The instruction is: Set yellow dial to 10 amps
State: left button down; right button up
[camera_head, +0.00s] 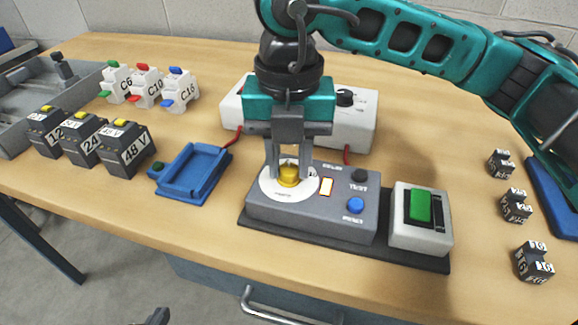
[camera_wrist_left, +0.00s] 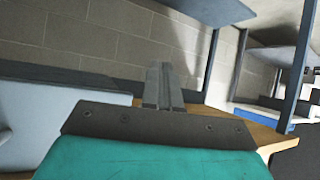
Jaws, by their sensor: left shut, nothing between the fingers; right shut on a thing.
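The yellow dial (camera_head: 289,177) sits on a white round scale plate (camera_head: 268,190) at the left of a grey relay box (camera_head: 330,225). My right gripper (camera_head: 289,170) comes down from above, its fingers on either side of the dial, shut on it. The fingers cover part of the scale; its marks are too small to read, so I cannot tell the setting. My left gripper (camera_wrist_left: 165,88) is shut and empty in the left wrist view, away from the dial; a dark tip (camera_head: 158,317) shows at the bottom edge of the head view.
The box has a blue button (camera_head: 355,205), a dark button (camera_head: 360,175) and a lit window (camera_head: 326,187). A green switch (camera_head: 420,206) stands right of it. A blue tray (camera_head: 190,172), black voltage blocks (camera_head: 122,150) and white breakers (camera_head: 180,92) stand left. Small black blocks (camera_head: 516,206) lie right.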

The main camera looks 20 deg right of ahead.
aim_at(289, 168)
jog(key=m, duration=1.1)
jog(key=shift+m, duration=0.3)
jog(key=o, duration=1.7)
jog(key=shift+c, duration=0.2)
jog(key=shift+r+p, duration=2.25)
jog(key=shift+r, duration=1.3)
